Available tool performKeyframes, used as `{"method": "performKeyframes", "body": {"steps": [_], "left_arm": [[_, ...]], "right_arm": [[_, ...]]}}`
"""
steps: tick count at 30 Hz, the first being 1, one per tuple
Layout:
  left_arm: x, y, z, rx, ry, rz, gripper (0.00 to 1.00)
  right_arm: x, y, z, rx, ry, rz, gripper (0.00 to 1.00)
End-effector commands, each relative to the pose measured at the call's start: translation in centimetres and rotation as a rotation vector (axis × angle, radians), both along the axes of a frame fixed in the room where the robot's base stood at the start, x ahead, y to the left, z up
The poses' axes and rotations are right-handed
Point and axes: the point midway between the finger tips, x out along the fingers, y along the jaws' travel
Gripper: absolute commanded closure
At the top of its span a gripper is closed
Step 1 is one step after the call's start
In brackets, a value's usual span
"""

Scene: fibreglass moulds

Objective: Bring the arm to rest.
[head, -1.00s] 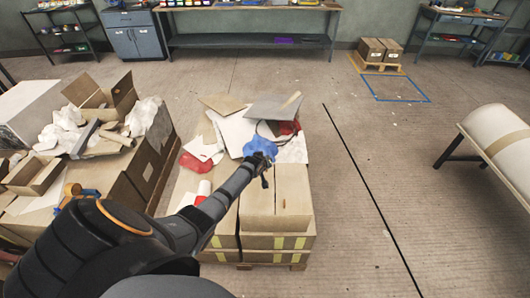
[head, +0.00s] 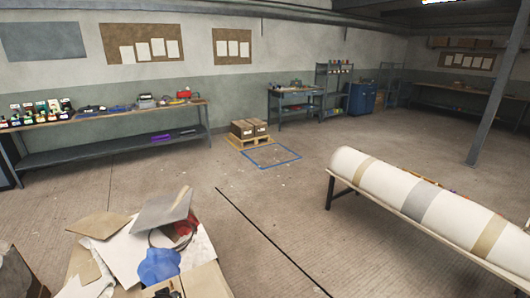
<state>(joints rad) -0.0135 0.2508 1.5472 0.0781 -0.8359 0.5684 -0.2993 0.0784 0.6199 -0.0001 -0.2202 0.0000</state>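Only a small dark part of my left gripper (head: 167,293) shows at the bottom edge of the head view, just below a crumpled blue item (head: 158,265). I cannot tell whether it touches the blue item or whether its fingers are open. The rest of my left arm is out of the picture. My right gripper is not in view.
Sheets and scraps (head: 120,250) with a grey panel (head: 162,210) top the pile at lower left. A long white cylindrical mould (head: 385,188) lies on a stand at right. Boxes (head: 248,128) stand on a pallet beyond a blue floor outline (head: 272,156).

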Motion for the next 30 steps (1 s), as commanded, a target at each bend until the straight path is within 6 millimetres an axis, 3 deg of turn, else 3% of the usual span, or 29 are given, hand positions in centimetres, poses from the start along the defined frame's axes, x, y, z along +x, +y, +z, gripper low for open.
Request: {"method": "performKeyframes", "body": {"steps": [1,3,9,15,23,30], "left_arm": [[-2.9,-1.8,0.3,0.031,0.053,-0.063,1.0],[-6.4,-3.6,1.2,0.075,0.124,-0.144,1.0],[-13.6,-6.5,4.1,0.148,0.256,-0.302,1.0],[-19.1,-7.9,6.9,0.189,0.348,-0.412,1.0],[-24.5,-8.9,10.2,0.222,0.434,-0.516,1.0],[-23.0,-8.2,3.4,0.212,0.458,-0.507,1.0]], "right_arm": [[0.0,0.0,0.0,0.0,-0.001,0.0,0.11],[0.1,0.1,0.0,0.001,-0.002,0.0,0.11],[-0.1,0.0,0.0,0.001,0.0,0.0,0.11],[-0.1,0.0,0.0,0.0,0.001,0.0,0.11],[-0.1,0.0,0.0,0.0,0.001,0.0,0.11],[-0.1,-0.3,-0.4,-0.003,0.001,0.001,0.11]]}}
